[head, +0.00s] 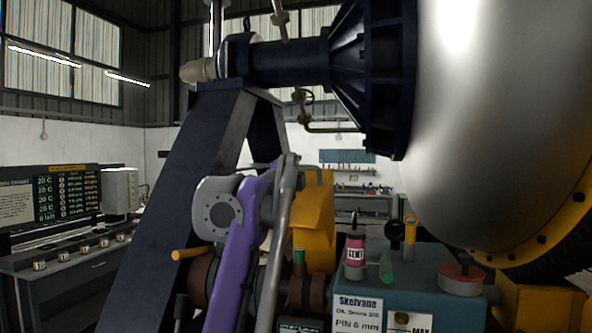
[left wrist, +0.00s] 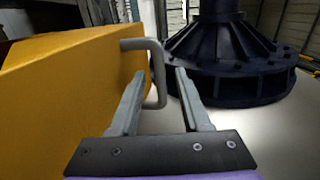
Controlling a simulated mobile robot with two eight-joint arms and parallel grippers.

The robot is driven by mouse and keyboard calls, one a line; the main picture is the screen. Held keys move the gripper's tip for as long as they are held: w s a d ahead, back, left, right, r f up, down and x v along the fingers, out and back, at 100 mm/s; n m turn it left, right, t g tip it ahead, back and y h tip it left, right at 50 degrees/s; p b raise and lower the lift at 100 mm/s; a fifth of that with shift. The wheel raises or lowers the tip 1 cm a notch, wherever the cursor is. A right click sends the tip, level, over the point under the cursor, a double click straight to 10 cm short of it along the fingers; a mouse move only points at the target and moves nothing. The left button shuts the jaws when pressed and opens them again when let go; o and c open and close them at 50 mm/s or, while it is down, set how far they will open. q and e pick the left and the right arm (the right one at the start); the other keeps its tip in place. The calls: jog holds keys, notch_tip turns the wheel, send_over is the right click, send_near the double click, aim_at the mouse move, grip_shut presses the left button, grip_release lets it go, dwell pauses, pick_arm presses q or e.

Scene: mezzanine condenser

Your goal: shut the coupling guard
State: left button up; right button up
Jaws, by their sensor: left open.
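The coupling guard (head: 314,218) is a yellow cover that stands raised above the red-brown coupling parts (head: 306,292) in the head view. In the left wrist view the guard (left wrist: 70,85) fills the left side, and a grey bar handle (left wrist: 161,88) sticks out from its edge. My left gripper (left wrist: 160,74) is open, with its two grey fingers on either side of the handle in that picture. I cannot tell whether they touch it. In the head view my purple and grey left arm hides part of the coupling and guard. My right gripper is not in view.
A blue-grey box (head: 400,270) right of the guard carries a pink can (head: 355,252), a green cylinder (head: 386,267) and a red-topped disc (head: 461,276). A dark slanted frame (head: 185,195) stands behind my arm. A large metal vessel (head: 500,120) overhangs the right.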

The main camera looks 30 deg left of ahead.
pick_arm(q)
jog(key=shift+c, duration=0.2)
jog(key=shift+s, duration=0.1)
grip_shut()
dwell(1.0)
